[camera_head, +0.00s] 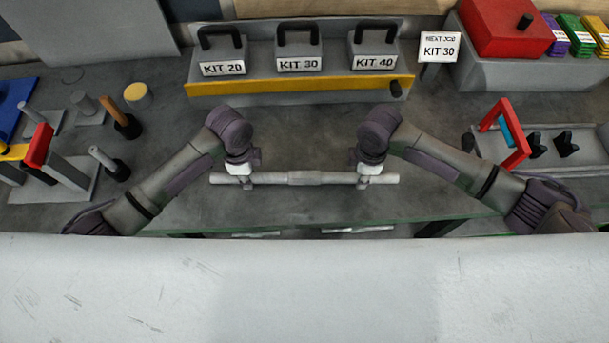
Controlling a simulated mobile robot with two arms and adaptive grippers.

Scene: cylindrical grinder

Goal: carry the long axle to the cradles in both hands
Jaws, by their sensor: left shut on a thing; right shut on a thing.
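The long axle (305,178) is a grey rod with a thicker middle part, lying level across the centre of the head view. My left gripper (246,180) is shut on it left of the middle part. My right gripper (363,181) is shut on it to the right. Both arms hang over the axle, and its ends stick out beyond the grippers. I cannot tell exactly how high it is above the bench. Two black notched blocks, seemingly the cradles, stand at the right: one (537,147) near a red frame, the other (567,144) beside it.
A red frame (517,146) with a blue part stands left of the blocks. A rack with a yellow front edge (300,87) holds KIT 20, 30 and 40 weights. A sign reads NEXT JOB KIT 30 (439,47). Fixtures and pegs crowd the left; bench (300,130) behind the axle is clear.

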